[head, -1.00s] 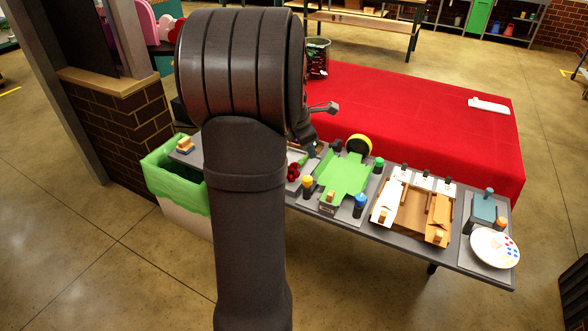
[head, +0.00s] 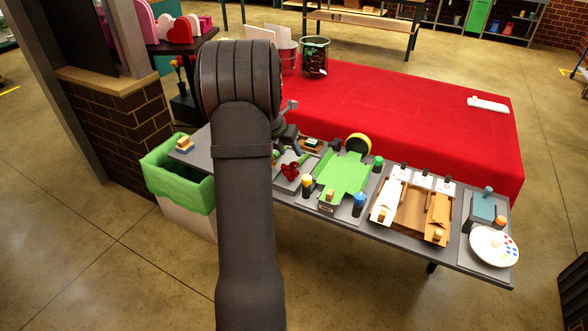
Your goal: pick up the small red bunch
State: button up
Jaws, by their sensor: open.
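The small red bunch (head: 290,171) lies on a grey tray (head: 283,186) on the long dark bench, left of the green mat. A bit of green shows beside it, and its left side is close to my arm's outline. My gripper (head: 288,142) shows partly past the right edge of my arm, above and behind the bunch in the picture. It is open and apart from the bunch. My arm hides part of the gripper and the bench to the left.
A green sheet (head: 343,174) with small bottles beside it lies right of the tray. Further right are a wooden box (head: 411,210) and a paint palette (head: 494,246). A green-lined bin (head: 178,183) stands at left. A red-covered table (head: 430,122) is behind the bench.

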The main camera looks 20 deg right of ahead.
aim_at(298, 162)
jog(key=shift+x, duration=3.5)
jog(key=shift+s+d+r, duration=0.1)
jog(key=shift+s+d, duration=0.1)
grip_shut()
